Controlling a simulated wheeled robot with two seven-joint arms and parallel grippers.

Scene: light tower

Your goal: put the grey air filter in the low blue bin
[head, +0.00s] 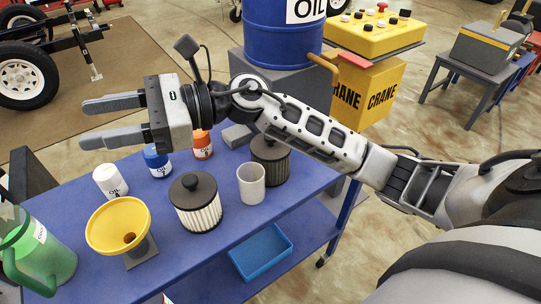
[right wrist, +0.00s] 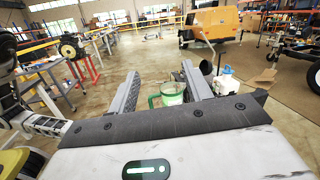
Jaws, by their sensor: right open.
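The grey air filter (head: 270,168), a dark pleated cylinder with a black knobbed cap, stands upright on the blue cart's top. It is below my right forearm in the head view, behind the grey cup. The low blue bin (head: 262,254) sits empty on the lower shelf, near the front edge. My right gripper (head: 88,124) is open and empty, held above the far left part of the cart and pointing left. It is well left of the grey filter. Its two fingers also show in the right wrist view (right wrist: 160,88), spread apart. My left gripper is not in view.
On the blue cart (head: 190,265) stand a white-pleated filter (head: 198,212), a grey cup (head: 251,184), a yellow funnel (head: 118,226), a green jug (head: 45,255) and white, blue and orange bottles. A blue oil drum (head: 285,35) and a yellow crane box (head: 365,90) stand behind.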

